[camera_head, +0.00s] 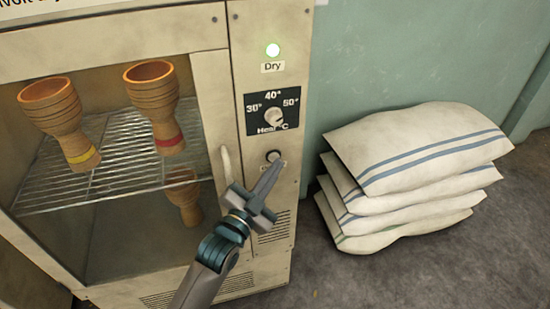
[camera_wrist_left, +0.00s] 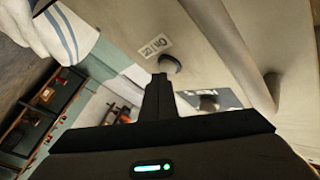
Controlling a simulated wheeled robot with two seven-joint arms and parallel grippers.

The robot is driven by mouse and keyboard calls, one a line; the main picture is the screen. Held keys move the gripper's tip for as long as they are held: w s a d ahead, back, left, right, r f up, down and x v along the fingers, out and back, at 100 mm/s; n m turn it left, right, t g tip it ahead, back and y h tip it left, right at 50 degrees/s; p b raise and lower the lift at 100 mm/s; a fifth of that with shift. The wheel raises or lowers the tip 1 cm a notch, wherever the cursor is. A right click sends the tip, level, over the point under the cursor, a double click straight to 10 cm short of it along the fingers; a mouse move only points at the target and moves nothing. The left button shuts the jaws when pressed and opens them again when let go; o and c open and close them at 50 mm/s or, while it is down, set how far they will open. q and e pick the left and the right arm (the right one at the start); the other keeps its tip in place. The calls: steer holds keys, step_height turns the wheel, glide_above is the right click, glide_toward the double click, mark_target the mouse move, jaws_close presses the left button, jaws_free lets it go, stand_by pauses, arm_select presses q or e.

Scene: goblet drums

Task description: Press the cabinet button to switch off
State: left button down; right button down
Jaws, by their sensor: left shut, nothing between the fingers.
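The cream cabinet (camera_head: 265,210) has a control panel on its right side. A round button (camera_head: 273,156) sits low on that panel, below the heat dial (camera_head: 274,117). In the left wrist view the button (camera_wrist_left: 170,64) shows just beyond my shut fingertips (camera_wrist_left: 158,78), beside a small label. My right gripper is not in view.
Wooden goblet drums, one with a yellow band (camera_head: 60,118) and one with a red band (camera_head: 155,100), stand on the wire rack (camera_head: 110,180) inside the cabinet. The cabinet handle (camera_head: 226,165) is left of my gripper. Stacked striped sacks (camera_head: 410,150) lie to the right.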

arm_select(q)
steer(key=shift+w+a, duration=0.15)
steer(key=shift+w, duration=0.3)
stand_by(0.4)
steer(key=shift+p, duration=0.3)
steer(key=shift+s+p, duration=0.3)
steer(key=shift+s, duration=0.15)
steer(key=s+d+p, duration=0.2)
steer(key=s, duration=0.3)
steer(key=shift+s+p, duration=0.35)
steer(key=shift+p, duration=0.05)
stand_by(0.7)
